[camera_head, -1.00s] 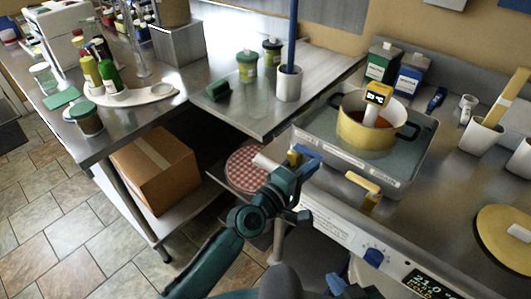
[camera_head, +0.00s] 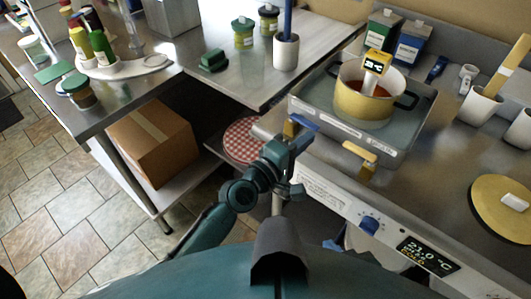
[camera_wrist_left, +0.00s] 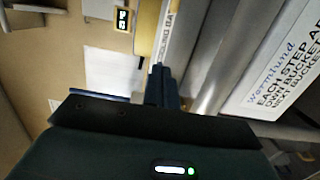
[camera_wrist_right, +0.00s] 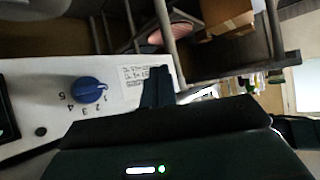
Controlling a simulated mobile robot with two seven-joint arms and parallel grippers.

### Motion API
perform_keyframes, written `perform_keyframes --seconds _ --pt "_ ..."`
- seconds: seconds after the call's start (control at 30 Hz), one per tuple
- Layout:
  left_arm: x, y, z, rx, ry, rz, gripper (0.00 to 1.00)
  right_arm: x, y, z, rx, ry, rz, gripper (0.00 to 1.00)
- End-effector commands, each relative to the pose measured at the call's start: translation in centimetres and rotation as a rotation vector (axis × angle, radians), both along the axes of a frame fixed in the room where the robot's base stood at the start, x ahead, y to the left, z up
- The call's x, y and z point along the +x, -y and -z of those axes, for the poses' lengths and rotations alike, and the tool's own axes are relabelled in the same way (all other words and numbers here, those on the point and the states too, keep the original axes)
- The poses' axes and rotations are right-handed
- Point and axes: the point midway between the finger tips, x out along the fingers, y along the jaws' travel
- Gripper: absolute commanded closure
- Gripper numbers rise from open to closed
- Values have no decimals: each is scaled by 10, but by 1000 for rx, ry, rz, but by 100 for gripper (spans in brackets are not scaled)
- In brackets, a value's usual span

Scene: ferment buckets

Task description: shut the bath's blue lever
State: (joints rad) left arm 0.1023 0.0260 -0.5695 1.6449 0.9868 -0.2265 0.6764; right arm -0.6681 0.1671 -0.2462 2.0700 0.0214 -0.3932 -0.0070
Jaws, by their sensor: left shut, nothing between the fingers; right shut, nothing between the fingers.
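The bath (camera_head: 345,131) is a metal basin of water with a yellow pot (camera_head: 365,107) in it. The blue lever (camera_head: 304,122) sits on a brass valve (camera_head: 290,129) at the bath's front left corner. It lies roughly along the bath's front edge. My left gripper (camera_head: 297,143) is shut and empty, just in front of and below the lever. I cannot tell whether they touch. Its shut fingers (camera_wrist_left: 160,82) show in the left wrist view, where I cannot make out the lever. My right gripper (camera_wrist_right: 157,85) is shut and empty before the front panel.
A yellow lever (camera_head: 360,152) stands on the bath's front, right of the blue one. A blue knob (camera_head: 370,223) and a temperature display (camera_head: 427,257) are on the panel below. A cardboard box (camera_head: 152,140) sits on the low shelf at left. Green and blue tubs stand behind the bath.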

Motion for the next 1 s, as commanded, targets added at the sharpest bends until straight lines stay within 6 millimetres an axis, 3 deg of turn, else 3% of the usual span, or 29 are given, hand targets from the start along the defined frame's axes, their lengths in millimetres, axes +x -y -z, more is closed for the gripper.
perform_keyframes --seconds 0.3,0.5,1.0 --pt "-54 -53 5 6 -3 -4 100 1 -1 5 1 3 -1 100" --pt "-75 -73 4 6 -3 -4 100 2 -2 4 6 12 -4 100" --pt "-82 -80 3 4 -3 -5 100 3 -4 -1 8 25 -11 100"
